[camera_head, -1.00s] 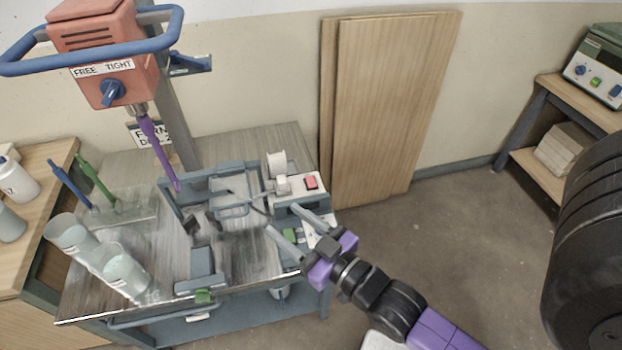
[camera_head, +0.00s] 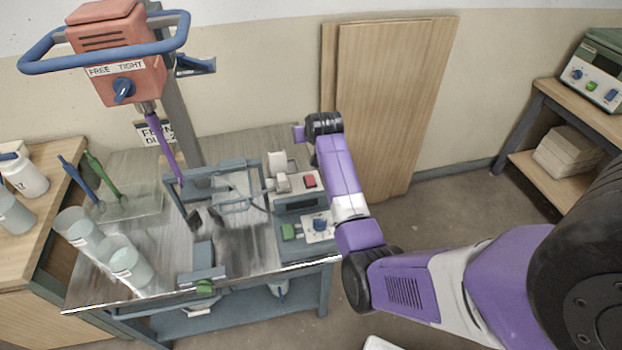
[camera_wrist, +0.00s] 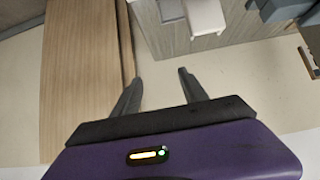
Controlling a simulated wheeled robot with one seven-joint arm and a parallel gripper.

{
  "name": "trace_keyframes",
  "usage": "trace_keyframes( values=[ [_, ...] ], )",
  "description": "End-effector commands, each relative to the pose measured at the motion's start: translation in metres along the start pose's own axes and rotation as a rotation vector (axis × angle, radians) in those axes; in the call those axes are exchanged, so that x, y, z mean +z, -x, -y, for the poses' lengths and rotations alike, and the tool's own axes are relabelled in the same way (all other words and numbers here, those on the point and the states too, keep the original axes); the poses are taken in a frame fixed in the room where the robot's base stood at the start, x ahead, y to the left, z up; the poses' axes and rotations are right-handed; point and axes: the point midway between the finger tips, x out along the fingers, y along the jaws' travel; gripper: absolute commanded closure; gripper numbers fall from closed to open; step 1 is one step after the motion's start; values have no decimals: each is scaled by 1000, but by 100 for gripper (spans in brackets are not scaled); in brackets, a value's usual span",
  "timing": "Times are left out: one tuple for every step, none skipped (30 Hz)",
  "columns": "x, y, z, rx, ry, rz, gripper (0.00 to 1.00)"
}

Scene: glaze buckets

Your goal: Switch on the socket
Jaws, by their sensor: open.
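The socket (camera_head: 296,186) is a white-topped grey unit at the right end of the cart top, with a red rocker switch (camera_head: 309,181) and a white plug (camera_head: 283,182) beside it. I cannot tell the rocker's position. In the head view my gripper's purple body shows beyond and above the socket, near the wooden boards; its fingers are hidden there. In the wrist view my gripper (camera_wrist: 159,88) is open and empty, its two dark fingers apart over bare wall or floor. White parts at the top of that view are cut off.
A blue knob (camera_head: 320,225) and a green part (camera_head: 289,231) sit just in front of the socket. A grey frame (camera_head: 228,180) stands left of it. A mixer (camera_head: 118,60) rises over the cart's back left, and glaze cups (camera_head: 125,262) stand front left. Boards (camera_head: 400,90) lean behind.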

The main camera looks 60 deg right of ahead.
Motion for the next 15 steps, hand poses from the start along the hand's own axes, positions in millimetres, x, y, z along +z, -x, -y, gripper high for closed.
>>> trace_keyframes(
  values=[
    [5, -6, -1, -1, -15, 74, 49],
    [12, -9, -1, -1, -18, 119, 49],
    [26, -11, 0, -3, -20, 180, 49],
    [37, -13, 1, -4, -20, 224, 49],
    [50, -13, 1, -5, -19, 267, 49],
    [66, -14, 1, -4, -17, 319, 49],
    [75, -13, 1, -4, -15, 351, 49],
    [83, -12, 1, -5, -13, 378, 49],
    [90, -10, 2, -5, -11, 406, 49],
    [93, -8, 2, -5, -10, 421, 49],
    [95, -7, 2, -5, -9, 432, 49],
    [98, -6, 2, -5, -9, 445, 49],
    [100, -6, 2, -6, -8, 450, 49],
    [101, -7, 2, -6, -8, 453, 49],
    [103, -10, 2, -6, -8, 455, 49]
  ],
)
